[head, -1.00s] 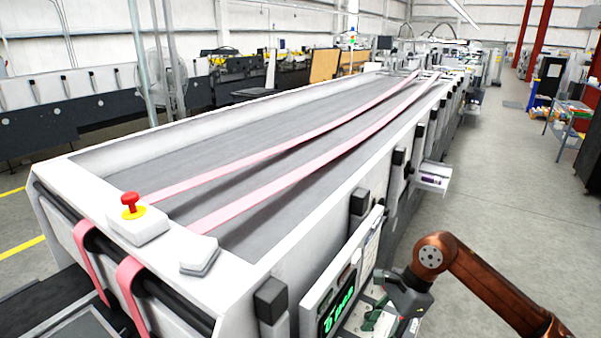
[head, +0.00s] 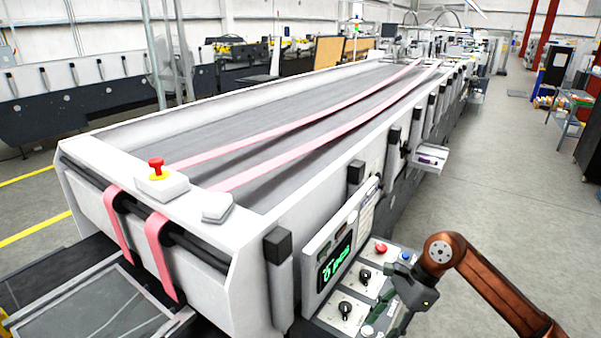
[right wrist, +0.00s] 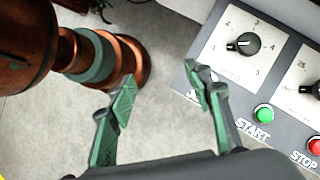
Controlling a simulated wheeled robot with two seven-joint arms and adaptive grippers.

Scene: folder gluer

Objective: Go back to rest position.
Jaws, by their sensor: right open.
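My right gripper (head: 388,318) is open and empty in the head view, at the right edge of the control panel (head: 325,310). In the right wrist view its two green-grey fingers (right wrist: 163,88) stand wide apart over grey floor. The right finger overlaps the panel's edge near a black numbered dial (right wrist: 243,43). A green START button (right wrist: 264,114) and a red STOP button (right wrist: 314,146) lie right of that finger. I cannot tell whether the finger touches the panel. My left gripper is in neither view.
The long folder gluer (head: 250,225) with pink belts fills the middle. A red emergency button (head: 156,166) sits on its near corner. A small box (head: 430,157) juts from its right side. Open floor (head: 510,200) lies to the right, with a shelf rack (head: 570,115) farther back.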

